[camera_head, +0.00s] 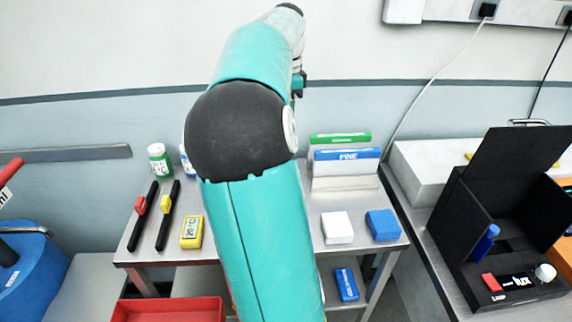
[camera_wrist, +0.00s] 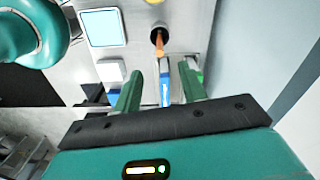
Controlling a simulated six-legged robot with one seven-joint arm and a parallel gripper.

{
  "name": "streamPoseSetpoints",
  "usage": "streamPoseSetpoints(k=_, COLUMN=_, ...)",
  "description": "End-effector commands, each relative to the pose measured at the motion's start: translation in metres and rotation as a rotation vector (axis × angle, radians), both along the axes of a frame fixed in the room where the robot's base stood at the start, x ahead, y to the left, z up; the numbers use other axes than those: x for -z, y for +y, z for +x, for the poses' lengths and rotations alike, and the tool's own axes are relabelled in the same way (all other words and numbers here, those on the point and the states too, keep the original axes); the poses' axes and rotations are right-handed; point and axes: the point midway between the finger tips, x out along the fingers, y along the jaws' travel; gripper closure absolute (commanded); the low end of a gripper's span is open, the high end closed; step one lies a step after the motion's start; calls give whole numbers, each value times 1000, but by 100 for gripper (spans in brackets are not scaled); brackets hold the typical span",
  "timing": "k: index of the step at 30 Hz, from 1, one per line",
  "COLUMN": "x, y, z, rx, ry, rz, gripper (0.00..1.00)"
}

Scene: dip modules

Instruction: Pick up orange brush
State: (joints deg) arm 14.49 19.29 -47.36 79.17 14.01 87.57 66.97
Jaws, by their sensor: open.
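In the wrist view a slim orange object (camera_wrist: 159,47), which looks like the orange brush, shows at the mouth of a dark round holder (camera_wrist: 156,31). I cannot make out its bristles, and I cannot find it in the head view, where my arm covers the middle of the table. My gripper (camera_wrist: 160,72) is open, with its two green fingers apart and the orange object beyond their tips, roughly in line with the gap. The gripper is partly hidden behind my arm in the head view (camera_head: 298,86).
A rack with green (camera_head: 340,138) and blue (camera_head: 345,154) boxes stands right of my arm. A white box (camera_head: 337,227) and a blue box (camera_head: 383,224) lie in front. Black clamps (camera_head: 144,215) and a yellow device (camera_head: 192,232) lie left. A black case (camera_head: 500,210) stands right.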

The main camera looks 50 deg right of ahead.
Motion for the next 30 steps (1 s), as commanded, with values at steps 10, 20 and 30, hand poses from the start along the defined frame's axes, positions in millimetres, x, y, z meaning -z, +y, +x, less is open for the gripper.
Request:
streamPoseSetpoints(k=10, x=65, y=0, z=1, rx=-4, ry=0, rz=3, gripper=59)
streamPoseSetpoints(k=20, x=97, y=-2, z=2, rx=-5, ry=2, rz=2, gripper=59)
streamPoseSetpoints(k=30, x=128, y=-2, z=2, rx=-6, ry=-1, rz=1, gripper=59)
